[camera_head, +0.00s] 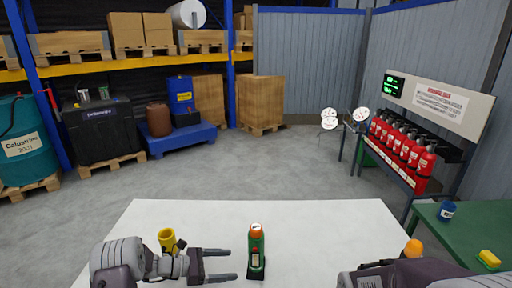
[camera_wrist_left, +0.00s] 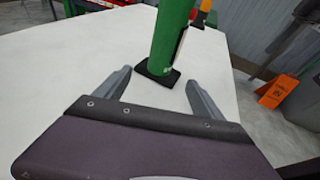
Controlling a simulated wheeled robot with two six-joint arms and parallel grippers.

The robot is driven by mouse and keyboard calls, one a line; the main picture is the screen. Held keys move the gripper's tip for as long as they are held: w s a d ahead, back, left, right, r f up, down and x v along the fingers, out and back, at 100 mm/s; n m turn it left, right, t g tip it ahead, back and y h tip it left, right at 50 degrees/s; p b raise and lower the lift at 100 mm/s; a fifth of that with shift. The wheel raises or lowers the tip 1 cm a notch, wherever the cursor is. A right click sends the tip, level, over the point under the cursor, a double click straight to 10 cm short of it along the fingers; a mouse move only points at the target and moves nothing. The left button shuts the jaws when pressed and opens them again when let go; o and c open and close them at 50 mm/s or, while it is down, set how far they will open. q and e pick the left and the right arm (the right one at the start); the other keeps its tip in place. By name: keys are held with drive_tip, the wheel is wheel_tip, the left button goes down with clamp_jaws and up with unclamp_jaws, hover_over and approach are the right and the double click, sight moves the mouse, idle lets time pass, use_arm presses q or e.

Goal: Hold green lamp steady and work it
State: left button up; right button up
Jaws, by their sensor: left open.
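The green lamp (camera_head: 257,252) stands upright near the front middle of the white table (camera_head: 330,225). It has an orange top, a dark base and a small red patch on its front. My left gripper (camera_head: 234,264) is open just left of the lamp, its two fingers pointing toward it. In the left wrist view the lamp's green body (camera_wrist_left: 172,38) rises beyond the gap between the open fingers (camera_wrist_left: 160,76); its top is cut off. Part of my right arm shows at the lower right of the head view, but its gripper is not visible.
A yellow cup-like object (camera_head: 167,239) stands behind my left wrist. An orange-topped object (camera_head: 413,248) shows behind my right arm. A green table (camera_head: 465,235) at right holds a blue cup (camera_head: 447,210) and yellow item (camera_head: 489,258). The white table's middle is clear.

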sight(249, 264)
use_arm(q)
drive_tip(key=b+x, duration=0.3)
drive_tip(key=x, duration=0.5)
drive_tip(key=shift+w+d+f, duration=0.1)
drive_tip(key=shift+d+f, duration=0.1)
drive_tip(key=shift+d, duration=0.15)
drive_tip(key=shift+w+d+f, duration=0.1)
drive_tip(key=shift+w+d, duration=0.05)
drive_tip(key=shift+d, duration=0.45)
use_arm(e)
wheel_tip(249, 264, down, 3)
drive_tip(key=shift+f, duration=0.15)
use_arm(q)
drive_tip(key=c, duration=1.4)
drive_tip(key=shift+c, duration=0.2)
use_arm(e)
clamp_jaws()
use_arm(q)
drive_tip(key=shift+f, duration=0.15)
